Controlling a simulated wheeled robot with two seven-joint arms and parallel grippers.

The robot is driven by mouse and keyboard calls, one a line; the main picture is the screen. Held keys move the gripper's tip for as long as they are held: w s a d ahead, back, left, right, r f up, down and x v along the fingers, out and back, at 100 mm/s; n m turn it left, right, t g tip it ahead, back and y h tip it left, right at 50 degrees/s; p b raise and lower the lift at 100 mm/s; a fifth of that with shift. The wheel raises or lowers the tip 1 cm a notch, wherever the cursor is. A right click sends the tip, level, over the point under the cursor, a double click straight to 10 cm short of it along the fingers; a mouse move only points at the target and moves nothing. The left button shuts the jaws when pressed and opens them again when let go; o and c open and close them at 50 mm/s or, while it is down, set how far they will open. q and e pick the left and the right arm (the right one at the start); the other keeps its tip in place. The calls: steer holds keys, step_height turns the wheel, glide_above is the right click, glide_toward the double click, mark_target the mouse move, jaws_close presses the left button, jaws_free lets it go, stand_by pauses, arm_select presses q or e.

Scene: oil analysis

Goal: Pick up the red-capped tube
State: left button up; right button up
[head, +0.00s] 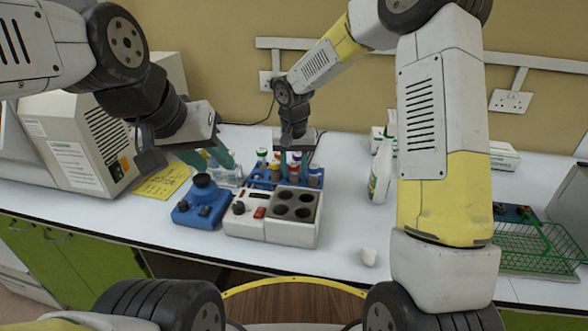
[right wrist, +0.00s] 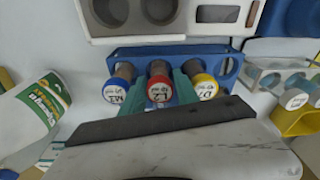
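The red-capped tube (right wrist: 159,88) stands in the blue rack (right wrist: 185,51), between a blue-capped tube (right wrist: 115,90) and a yellow-capped tube (right wrist: 205,86) in the right wrist view. My right gripper (right wrist: 160,82) has its green fingers on either side of the red-capped tube, with small gaps visible beside the cap. In the head view my right gripper (head: 294,163) is over the rack (head: 262,178) and hides part of the tubes. My left gripper (head: 208,155) is open and empty, to the left of the rack, above the counter.
A grey block with round wells (head: 290,232) and a small blue device (head: 202,203) stand in front of the rack. A spray bottle (head: 381,168) is to its right. A green wire basket (head: 540,250) is far right. A large analyser (head: 75,145) stands left.

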jaws_close()
steer(key=shift+r, duration=0.15)
